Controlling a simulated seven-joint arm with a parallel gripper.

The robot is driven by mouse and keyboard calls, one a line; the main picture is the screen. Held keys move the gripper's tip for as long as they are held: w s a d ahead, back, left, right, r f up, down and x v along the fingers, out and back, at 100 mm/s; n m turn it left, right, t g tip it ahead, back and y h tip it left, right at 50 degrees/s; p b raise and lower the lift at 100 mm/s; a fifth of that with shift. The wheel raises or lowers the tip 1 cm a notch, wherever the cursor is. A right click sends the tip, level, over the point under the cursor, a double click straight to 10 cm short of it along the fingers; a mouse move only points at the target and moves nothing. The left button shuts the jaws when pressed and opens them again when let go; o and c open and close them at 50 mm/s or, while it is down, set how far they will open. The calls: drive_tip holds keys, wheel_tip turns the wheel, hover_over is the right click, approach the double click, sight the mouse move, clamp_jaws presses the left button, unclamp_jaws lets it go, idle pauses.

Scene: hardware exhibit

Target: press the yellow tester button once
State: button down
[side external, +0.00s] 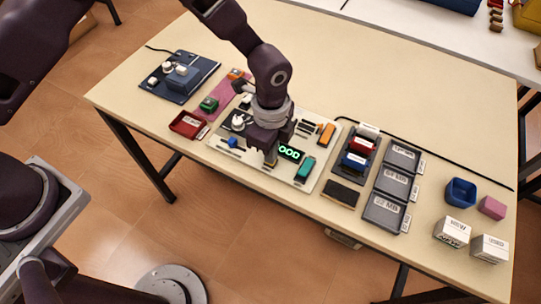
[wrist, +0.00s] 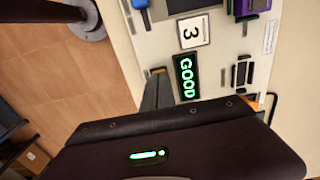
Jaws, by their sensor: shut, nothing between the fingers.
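The tester panel (side external: 228,155) is a pale board on the table, with a dark display (side external: 290,153) lit green. My gripper (side external: 270,160) is shut and empty, pointing down at the panel's front part, just left of the display.
A blue knob (side external: 232,142), a red tray (side external: 188,125) and a green block (side external: 209,104) are to the left. A teal part (side external: 305,168) and an orange part (side external: 326,133) are to the right. Grey bins (side external: 383,212) and a blue cup (side external: 461,191) stand further right.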

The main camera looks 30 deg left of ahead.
drive_tip(key=s+a+r+n+t, duration=0.1)
drive_tip(key=s+a+r+n, duration=0.2)
drive_tip(key=r, duration=0.6)
drive_tip(key=a+r+n+t, duration=0.1)
drive_tip(key=a+r+n, duration=0.1)
drive_tip(key=a+r, duration=0.55)
drive_tip(key=s+a+r+n+t, duration=0.1)
drive_tip(key=s+a+r+n, duration=0.15)
drive_tip(key=r, duration=0.75)
drive_tip(key=s+a+r+n+t, duration=0.1)
drive_tip(key=s+a+r+n, duration=0.1)
drive_tip(key=s+a+n, duration=0.2)
drive_tip(key=s+a+r+n+t, duration=0.1)
drive_tip(key=s+a+n, duration=0.4)
drive_tip(key=s, duration=0.6)
drive_tip(key=shift+s+a+r+n+t, duration=0.25)
drive_tip(key=shift+r+n, duration=0.25)
drive_tip(key=shift+n, duration=0.25)
drive_tip(key=shift+w, duration=0.1)
